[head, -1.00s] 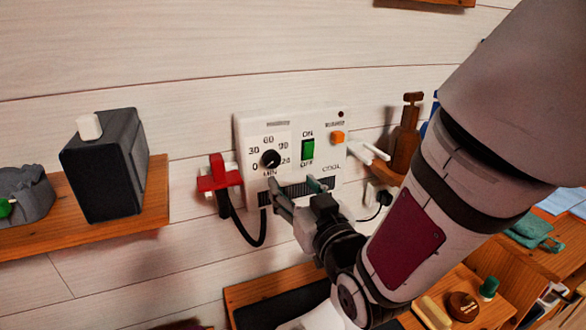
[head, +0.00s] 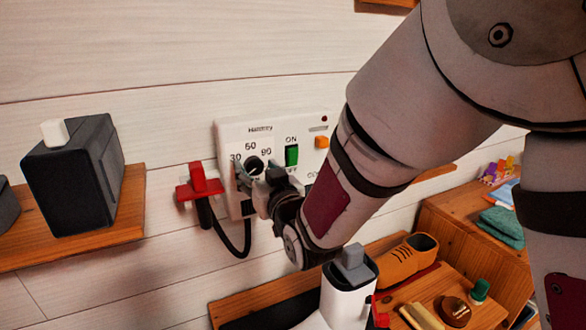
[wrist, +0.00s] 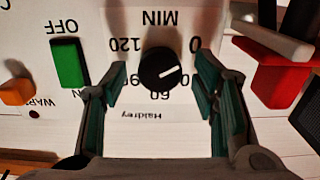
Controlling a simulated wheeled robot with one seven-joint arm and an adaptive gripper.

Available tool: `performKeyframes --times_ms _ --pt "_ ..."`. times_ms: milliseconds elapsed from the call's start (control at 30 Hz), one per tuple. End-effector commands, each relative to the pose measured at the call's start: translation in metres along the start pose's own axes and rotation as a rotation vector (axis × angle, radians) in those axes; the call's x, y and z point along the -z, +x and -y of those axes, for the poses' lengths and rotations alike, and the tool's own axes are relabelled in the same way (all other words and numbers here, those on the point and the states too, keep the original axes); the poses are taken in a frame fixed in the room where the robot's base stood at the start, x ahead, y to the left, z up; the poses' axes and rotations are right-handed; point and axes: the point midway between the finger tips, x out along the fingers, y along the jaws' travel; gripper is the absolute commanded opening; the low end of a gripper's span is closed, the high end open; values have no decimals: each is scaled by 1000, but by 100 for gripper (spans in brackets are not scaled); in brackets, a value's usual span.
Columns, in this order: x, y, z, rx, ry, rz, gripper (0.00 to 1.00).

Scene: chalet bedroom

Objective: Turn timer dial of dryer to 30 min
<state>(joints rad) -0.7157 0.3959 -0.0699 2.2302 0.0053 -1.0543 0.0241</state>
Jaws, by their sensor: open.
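The dryer (head: 235,135) is a white wall panel. Its black timer dial (wrist: 160,70) shows upside down in the wrist view. The dial's white mark points right and slightly up there, just below the 0; the 30 is hidden behind the right finger. In the head view the dial (head: 254,163) is partly covered by my gripper (head: 257,176). In the wrist view my gripper (wrist: 161,80) is open, with one green-padded finger on each side of the dial. Gaps show between the fingers and the dial.
A green switch (wrist: 68,62) and an orange button (head: 322,142) are on the same panel. A shelf with a dark box (head: 75,180) is farther left.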

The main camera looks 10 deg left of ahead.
Motion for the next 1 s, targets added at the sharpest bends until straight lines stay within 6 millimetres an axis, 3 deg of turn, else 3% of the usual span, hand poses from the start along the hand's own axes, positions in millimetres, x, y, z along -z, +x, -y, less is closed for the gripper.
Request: performKeyframes --times_ms 200,400,767,1000 --pt "0 0 0 0 0 0 52" --pt "0 0 0 0 0 0 7" --pt "0 0 0 0 36 -2 6" --pt "-2 1 -1 1 169 -4 6"
